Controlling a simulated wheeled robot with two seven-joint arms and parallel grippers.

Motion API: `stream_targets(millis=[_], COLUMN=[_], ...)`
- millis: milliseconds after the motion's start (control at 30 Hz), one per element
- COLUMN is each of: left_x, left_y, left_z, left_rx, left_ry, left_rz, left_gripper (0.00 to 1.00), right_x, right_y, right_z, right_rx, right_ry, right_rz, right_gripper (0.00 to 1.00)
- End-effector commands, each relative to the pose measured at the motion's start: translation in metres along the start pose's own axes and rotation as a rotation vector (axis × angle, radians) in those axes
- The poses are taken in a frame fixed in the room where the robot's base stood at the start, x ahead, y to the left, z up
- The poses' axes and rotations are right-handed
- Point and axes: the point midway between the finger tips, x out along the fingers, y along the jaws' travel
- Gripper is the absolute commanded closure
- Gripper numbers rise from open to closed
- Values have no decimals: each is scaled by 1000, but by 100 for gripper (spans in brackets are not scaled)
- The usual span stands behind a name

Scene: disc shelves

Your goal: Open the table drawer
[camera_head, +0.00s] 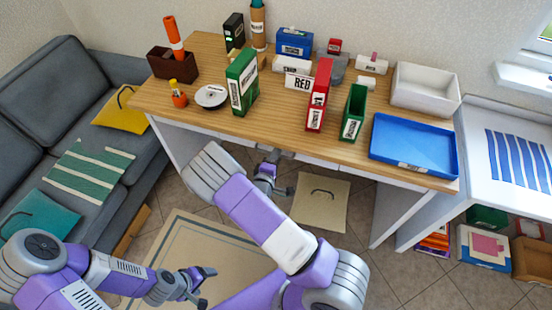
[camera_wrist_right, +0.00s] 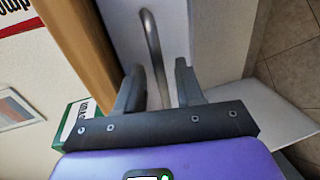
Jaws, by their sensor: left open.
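The wooden-topped table (camera_head: 285,122) has a white drawer front (camera_head: 312,160) under its front edge. In the right wrist view, a curved metal handle (camera_wrist_right: 152,45) stands out from the white front. My right gripper (camera_head: 272,158) is at the table's front edge, below the tabletop. Its two fingers (camera_wrist_right: 160,85) are apart, with the lower end of the handle between them; I cannot tell whether they touch it. No gap shows at the drawer. My left gripper (camera_head: 197,284) is open and empty, low over the rug, well away from the table.
The tabletop holds a blue tray (camera_head: 412,170), a white bin (camera_head: 425,105), red and green binders and small boxes. A grey sofa (camera_head: 60,110) stands at the left. A beige bag or folder (camera_head: 320,202) lies on the floor below the table front. A white desk (camera_head: 480,150) stands at right.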

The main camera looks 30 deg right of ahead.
Motion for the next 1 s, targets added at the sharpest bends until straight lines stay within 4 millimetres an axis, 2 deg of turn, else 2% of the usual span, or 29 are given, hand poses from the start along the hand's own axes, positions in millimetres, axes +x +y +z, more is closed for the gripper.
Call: stream_targets(millis=[267, 500, 533, 1000], left_x=[0, 0, 0, -1], left_y=[0, 0, 0, 0], left_z=[0, 0, 0, 0], left_rx=[0, 0, 0, 0], left_ry=[0, 0, 0, 0], left_rz=[0, 0, 0, 0], left_gripper=[21, 21, 21, 21], right_x=[2, 2, 2, -4], right_y=[0, 0, 0, -1], right_z=[0, 0, 0, -1], right_rx=[0, 0, 0, -1], right_ry=[0, 1, 1, 3], right_rz=[0, -1, -1, 0], right_gripper=[63, 98, 100, 100])
